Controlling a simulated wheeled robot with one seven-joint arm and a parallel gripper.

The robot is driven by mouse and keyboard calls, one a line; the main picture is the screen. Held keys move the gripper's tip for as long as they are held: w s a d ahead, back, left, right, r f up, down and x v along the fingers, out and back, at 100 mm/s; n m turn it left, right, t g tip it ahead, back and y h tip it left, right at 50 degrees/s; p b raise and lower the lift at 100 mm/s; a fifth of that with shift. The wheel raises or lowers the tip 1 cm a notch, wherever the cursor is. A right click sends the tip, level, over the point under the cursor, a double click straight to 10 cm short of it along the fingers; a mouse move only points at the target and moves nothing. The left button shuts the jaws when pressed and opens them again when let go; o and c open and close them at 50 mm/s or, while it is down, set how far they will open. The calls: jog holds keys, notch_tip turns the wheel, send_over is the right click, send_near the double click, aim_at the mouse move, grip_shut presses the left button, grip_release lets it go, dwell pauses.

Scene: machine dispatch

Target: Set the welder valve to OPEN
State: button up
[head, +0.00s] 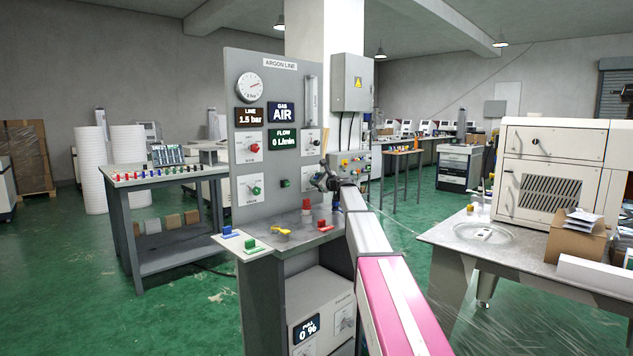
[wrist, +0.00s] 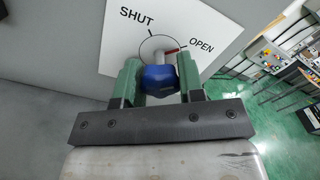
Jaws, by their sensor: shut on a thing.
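My gripper (wrist: 159,80) is shut on a blue valve knob (wrist: 159,79), with one green finger on each side of it. Behind the knob is a white plate (wrist: 115,50) marked SHUT at upper left and OPEN at right. A red pointer (wrist: 172,51) by the knob points right, toward the OPEN mark. In the head view my gripper (head: 324,179) is at the lower right of the grey ARGON LINE panel (head: 240,65); the blue knob is hidden there. The flow display (head: 284,140) reads 0 L/min, the gas display (head: 283,112) AIR.
A red knob (head: 254,148) and a green knob (head: 256,190) are on the panel's left. A bench (head: 480,245) with a white machine (head: 553,175) stands at right. Green floor is open between them.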

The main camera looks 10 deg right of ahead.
jog(key=o, duration=0.9)
jog(key=shift+s+d, duration=0.1)
jog(key=shift+s, duration=0.05)
jog(key=v, duration=1)
jog(key=shift+s, duration=0.15)
jog(key=shift+d, duration=0.15)
jog(key=shift+s, duration=0.1)
